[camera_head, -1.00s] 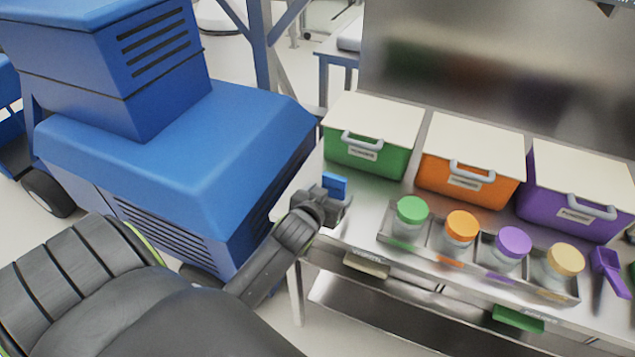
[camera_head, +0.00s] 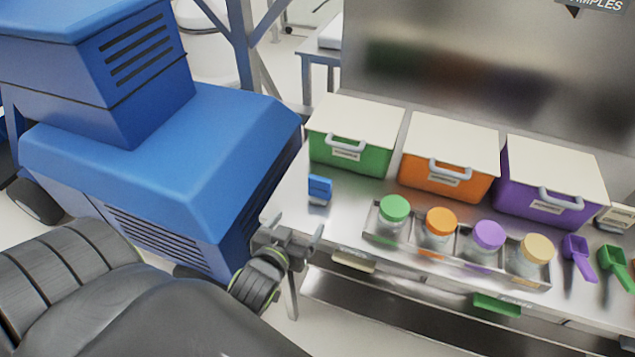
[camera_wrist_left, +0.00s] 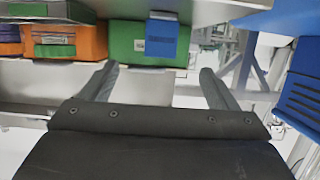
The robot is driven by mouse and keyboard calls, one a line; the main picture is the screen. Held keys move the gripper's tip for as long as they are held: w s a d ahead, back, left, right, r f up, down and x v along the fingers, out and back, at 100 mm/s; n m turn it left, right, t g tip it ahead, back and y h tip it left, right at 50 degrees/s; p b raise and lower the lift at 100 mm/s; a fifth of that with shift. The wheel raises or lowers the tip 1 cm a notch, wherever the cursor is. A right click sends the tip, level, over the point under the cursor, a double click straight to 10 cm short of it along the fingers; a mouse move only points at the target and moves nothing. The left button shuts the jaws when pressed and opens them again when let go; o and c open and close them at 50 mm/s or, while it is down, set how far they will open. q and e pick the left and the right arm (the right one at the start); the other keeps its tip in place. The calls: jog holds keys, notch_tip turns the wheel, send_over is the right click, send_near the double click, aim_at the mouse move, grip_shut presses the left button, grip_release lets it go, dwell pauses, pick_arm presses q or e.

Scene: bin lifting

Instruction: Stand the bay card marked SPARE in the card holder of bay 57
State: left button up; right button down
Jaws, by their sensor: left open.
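A small blue card-like piece (camera_head: 320,188) stands upright on the steel bench top (camera_head: 287,198) near its left end, with a small grey part at its foot. It also shows in the left wrist view (camera_wrist_left: 162,40), in front of the green bin. No marking on it can be read. I cannot make out the word SPARE or the number 57 anywhere. My left gripper (camera_head: 297,232) is open and empty, at the bench's front left edge, apart from the blue piece. In the left wrist view its two fingers (camera_wrist_left: 158,72) are spread with nothing between them. My right gripper is out of view.
Green (camera_head: 352,150), orange (camera_head: 445,180) and purple bins (camera_head: 545,203) with white lids line the back. A tray (camera_head: 462,252) of lidded jars stands in front. Purple (camera_head: 578,258) and green scoops (camera_head: 612,268) lie right. A blue machine (camera_head: 160,150) stands left of the bench.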

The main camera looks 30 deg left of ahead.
pick_arm(q)
jog(key=p, duration=0.1)
send_near(319, 192)
jog(key=x, duration=0.4)
jog(key=shift+w+d, duration=0.1)
jog(key=shift+w, duration=0.3)
jog(key=shift+a+f+p+x, duration=0.15)
jog(key=shift+p+x, duration=0.1)
jog(key=shift+x, duration=1.35)
jog(key=shift+a+f+p+x, duration=0.1)
jog(key=shift+f+p+x, duration=0.1)
jog(key=shift+x, duration=1.4)
jog(key=shift+s, duration=0.15)
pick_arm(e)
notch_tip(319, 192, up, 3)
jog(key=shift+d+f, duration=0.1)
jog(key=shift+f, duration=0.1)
pick_arm(q)
jog(key=shift+r, duration=0.1)
jog(key=c, duration=1.1)
jog(key=shift+d, duration=0.1)
jog(key=shift+c, duration=0.4)
jog(key=shift+r, duration=0.1)
